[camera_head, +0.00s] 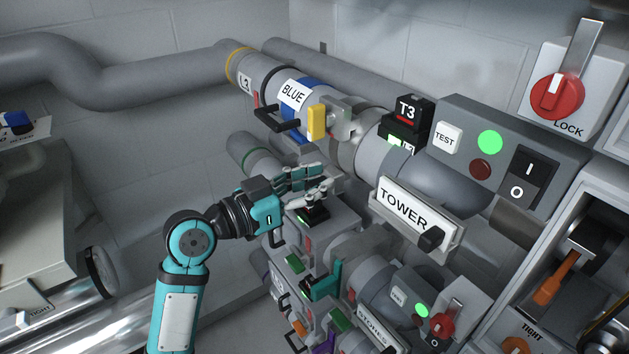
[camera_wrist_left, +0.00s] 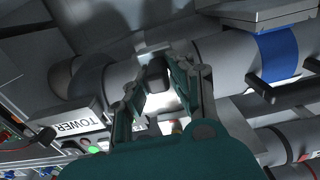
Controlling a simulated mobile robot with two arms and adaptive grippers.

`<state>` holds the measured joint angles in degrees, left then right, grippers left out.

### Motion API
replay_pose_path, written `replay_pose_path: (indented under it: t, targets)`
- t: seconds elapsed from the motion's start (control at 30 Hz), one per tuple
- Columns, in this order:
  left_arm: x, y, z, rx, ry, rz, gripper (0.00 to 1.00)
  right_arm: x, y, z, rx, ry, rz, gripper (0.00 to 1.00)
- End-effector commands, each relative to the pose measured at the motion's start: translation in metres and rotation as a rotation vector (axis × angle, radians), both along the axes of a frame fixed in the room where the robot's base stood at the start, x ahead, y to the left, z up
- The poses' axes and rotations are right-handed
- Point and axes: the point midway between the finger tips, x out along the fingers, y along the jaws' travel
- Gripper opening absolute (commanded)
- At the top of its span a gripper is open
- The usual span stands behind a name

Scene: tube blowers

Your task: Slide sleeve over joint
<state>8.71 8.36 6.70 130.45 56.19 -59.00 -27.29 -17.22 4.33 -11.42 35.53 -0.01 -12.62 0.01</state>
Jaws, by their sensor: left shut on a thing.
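The upper pipe run carries a blue band labelled BLUE (camera_head: 291,94), which also shows in the wrist view (camera_wrist_left: 278,54). To its right are a yellow lever (camera_head: 317,122) and a grey clamp (camera_head: 343,118), then a wide light-grey collar (camera_head: 372,152) before the TOWER plate (camera_head: 404,210). My left gripper (camera_head: 318,182) is below this pipe. In the left wrist view its fingers (camera_wrist_left: 164,84) are shut around a small dark handle (camera_wrist_left: 155,74), against the grey pipe between TOWER and the blue band. Whether this handle belongs to a sleeve is unclear. My right gripper is out of view.
A second, lower pipe line with a STONES plate (camera_head: 374,326) and a green lever (camera_head: 325,284) sits close beneath my arm. A control box with TEST button (camera_head: 447,137) stands at the right. Black handles (camera_head: 284,126) project from the upper pipe. Floor at left is fairly open.

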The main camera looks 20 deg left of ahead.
Motion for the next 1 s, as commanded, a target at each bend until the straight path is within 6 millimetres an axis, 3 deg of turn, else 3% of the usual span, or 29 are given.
replay_pose_path:
  t: [0.27, 0.63, 0.97, 1.0]
  targets:
    - [0.002, 0.003, -0.002, 0.002, 0.001, 0.0, 0.0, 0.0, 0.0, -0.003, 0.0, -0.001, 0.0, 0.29]
    - [0.032, 0.041, -0.002, 0.003, -0.003, 0.004, 0.0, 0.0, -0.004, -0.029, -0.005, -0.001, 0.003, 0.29]
    - [0.034, 0.045, 0.001, -0.001, -0.003, 0.006, 0.0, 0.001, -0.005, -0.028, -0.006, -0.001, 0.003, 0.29]
    - [0.034, 0.045, 0.002, -0.002, -0.004, 0.006, 0.21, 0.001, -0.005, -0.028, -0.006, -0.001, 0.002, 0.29]
